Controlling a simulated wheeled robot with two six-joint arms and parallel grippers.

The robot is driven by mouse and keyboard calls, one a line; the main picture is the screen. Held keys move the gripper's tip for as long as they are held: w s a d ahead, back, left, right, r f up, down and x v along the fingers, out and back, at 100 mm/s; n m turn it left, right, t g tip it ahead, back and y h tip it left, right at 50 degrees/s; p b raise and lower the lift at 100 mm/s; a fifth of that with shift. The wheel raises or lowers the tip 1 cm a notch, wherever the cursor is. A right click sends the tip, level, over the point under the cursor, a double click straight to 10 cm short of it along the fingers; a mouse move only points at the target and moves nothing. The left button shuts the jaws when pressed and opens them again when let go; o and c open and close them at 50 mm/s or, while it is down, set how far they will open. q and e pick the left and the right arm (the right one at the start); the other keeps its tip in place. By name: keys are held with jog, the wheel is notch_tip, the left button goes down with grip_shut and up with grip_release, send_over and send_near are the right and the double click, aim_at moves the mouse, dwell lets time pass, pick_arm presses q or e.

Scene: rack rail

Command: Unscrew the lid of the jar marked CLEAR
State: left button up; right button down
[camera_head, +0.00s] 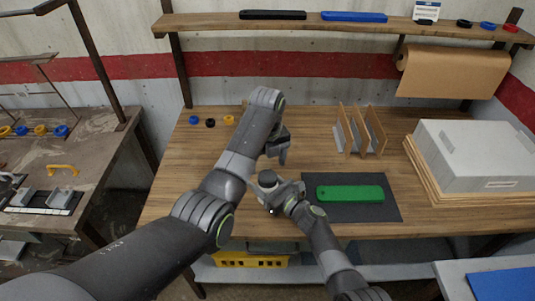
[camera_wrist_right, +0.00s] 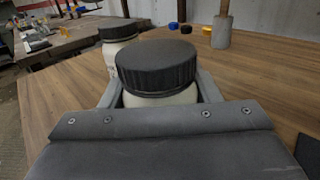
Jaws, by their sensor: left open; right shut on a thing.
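A white jar with a ribbed black lid (camera_wrist_right: 158,65) stands in the right wrist view, and my right gripper (camera_wrist_right: 160,98) is shut around its body. Its lid is on, and no marking on it can be read. My left gripper (camera_head: 282,154) is open and points down, a little above and beyond the held jar.
A green bar (camera_head: 350,193) lies on a dark mat (camera_head: 385,211) to the right. Behind stand upright wooden dividers (camera_head: 361,130) and a large grey box (camera_head: 475,155). Small blue (camera_head: 194,119), black and orange (camera_head: 229,119) pieces lie at the back left.

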aim_at(268, 176)
pick_arm(q)
jog(key=shift+f, duration=2.45)
